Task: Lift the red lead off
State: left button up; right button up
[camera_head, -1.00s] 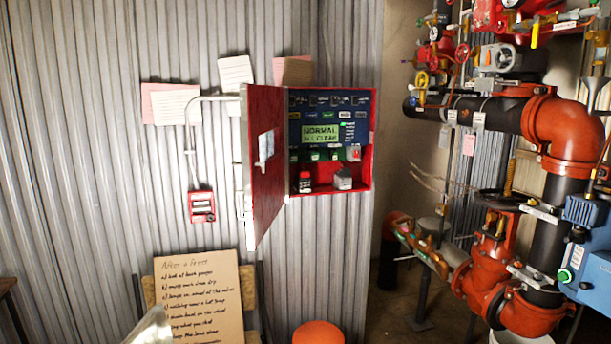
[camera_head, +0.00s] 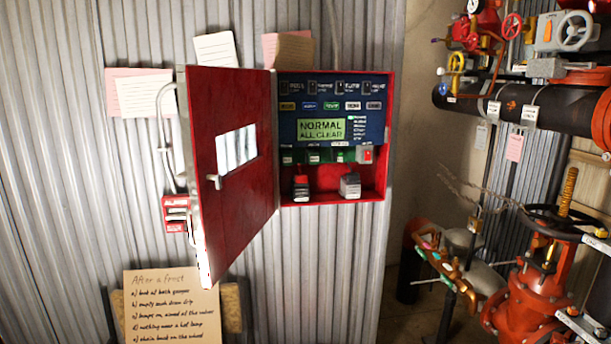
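The red control box (camera_head: 391,140) on the corrugated wall stands open, its red door (camera_head: 235,190) swung out to the left. In the bottom of the box, at the left, is a small dark block with a red top (camera_head: 301,181); it may be the red lead, but it is too small to tell. A grey-topped piece (camera_head: 350,183) stands to its right. Above them a blue panel (camera_head: 348,125) has a green screen reading "NORMAL ALL CLEAR". Neither of my grippers is in view.
The open door sticks out on the box's left. A small red call box (camera_head: 176,214) is partly behind it. A handwritten "After a frost" board (camera_head: 172,305) is below. Red and black pipes with valves (camera_head: 540,285) fill the right side.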

aim_at(304, 178)
jog(key=i+l+u, duration=0.2)
jog(key=i+l, duration=0.55)
jog(key=l, duration=0.05)
